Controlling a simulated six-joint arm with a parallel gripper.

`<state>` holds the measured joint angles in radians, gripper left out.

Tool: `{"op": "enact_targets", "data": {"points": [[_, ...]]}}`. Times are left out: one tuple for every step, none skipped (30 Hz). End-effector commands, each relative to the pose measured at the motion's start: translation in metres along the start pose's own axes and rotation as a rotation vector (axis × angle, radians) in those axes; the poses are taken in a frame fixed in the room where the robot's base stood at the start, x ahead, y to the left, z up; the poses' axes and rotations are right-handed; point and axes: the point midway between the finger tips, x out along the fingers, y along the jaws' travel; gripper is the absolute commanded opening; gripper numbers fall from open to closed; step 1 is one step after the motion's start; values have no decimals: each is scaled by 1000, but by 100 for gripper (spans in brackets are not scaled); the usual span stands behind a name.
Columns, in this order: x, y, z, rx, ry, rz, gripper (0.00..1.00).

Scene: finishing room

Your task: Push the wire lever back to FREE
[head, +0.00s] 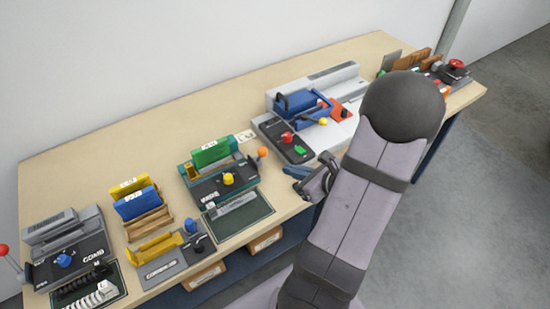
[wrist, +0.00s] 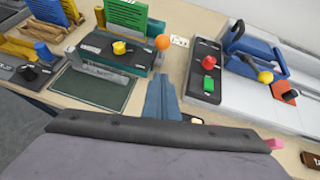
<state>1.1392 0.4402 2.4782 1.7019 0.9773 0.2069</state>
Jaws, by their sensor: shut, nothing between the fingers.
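The wire lever appears to be the one with an orange ball knob (head: 262,152) at the right end of the dark green-grey machine (head: 222,183). In the wrist view the orange knob (wrist: 163,42) is just beyond my fingertips. A small white label card (head: 246,136) lies behind the lever; its text is too small to read. My gripper (head: 288,171) is shut and empty, to the right of and nearer than the knob, with a gap between them in the head view. In the wrist view my gripper (wrist: 160,80) has its blue-grey fingers together, pointing toward the lever.
A black control panel with red knob (head: 287,137) and green switch stands right of the lever, beside a blue-handled machine (head: 300,102). A comb machine (head: 70,250) and yellow and blue stacks (head: 135,200) are left. Bare bench lies between lever and panel.

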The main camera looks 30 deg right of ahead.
Motion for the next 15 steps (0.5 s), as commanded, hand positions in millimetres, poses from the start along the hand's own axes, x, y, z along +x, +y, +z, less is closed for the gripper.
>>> {"op": "enact_targets", "data": {"points": [[10,2,0,1,2,8,0],[16,3,0,1,3,7,0],[23,2,0,1,2,6,0],[28,2,0,1,2,6,0],[32,2,0,0,2,7,0],[38,2,0,1,3,6,0],[42,2,1,0,3,5,0],[44,1,8,-2,1,4,0],[47,1,12,-2,1,4,0],[50,1,15,-2,1,3,0],[52,1,17,-3,1,3,0],[55,1,20,-2,1,2,0],[57,1,22,-2,1,3,0],[59,1,23,-1,1,3,0],[61,0,25,-1,1,1,0]]}}
